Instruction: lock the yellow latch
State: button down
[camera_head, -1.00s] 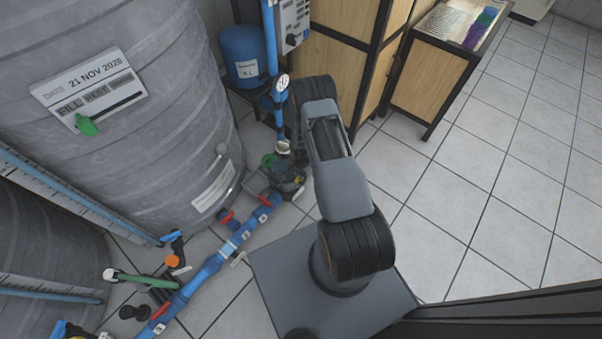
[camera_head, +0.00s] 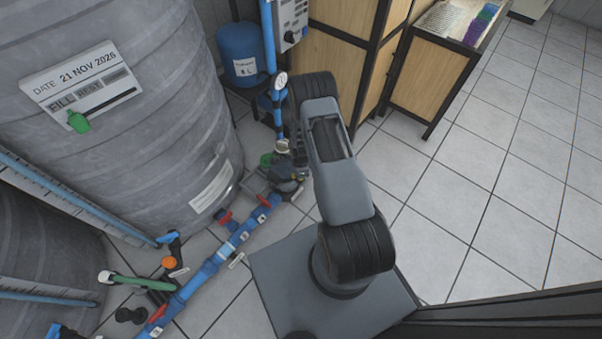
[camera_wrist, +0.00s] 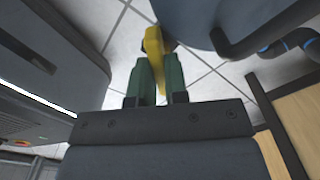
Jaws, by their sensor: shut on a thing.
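In the wrist view, the yellow latch (camera_wrist: 153,46) is a narrow yellow piece standing between the two green fingers of my gripper (camera_wrist: 158,68). The fingers are closed on its sides, and its upper end sticks out beyond the fingertips. What the latch is mounted on cannot be made out. In the head view, my arm reaches up past the pump and pipes, and its own links hide the fingers and the latch.
A large grey tank (camera_head: 150,120) stands at left. Blue pipes (camera_head: 235,240) with red valve handles run along the floor beside a dark pump (camera_head: 285,170). A blue vessel (camera_head: 243,58) and a wooden cabinet (camera_head: 340,58) stand behind. The tiled floor (camera_head: 510,190) at right is clear.

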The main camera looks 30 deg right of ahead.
jog(key=m, duration=0.5)
jog(key=shift+w+b, duration=0.25)
jog(key=shift+b, duration=0.15)
jog(key=shift+r+m, duration=0.1)
jog(key=shift+m, duration=2.1)
jog(key=c, duration=1.5)
grip_release()
jog(key=o, duration=0.4)
jog(key=shift+s, duration=0.1)
jog(key=shift+c, duration=0.2)
notch_tip(320, 180, up, 14)
jog(key=p, duration=0.4)
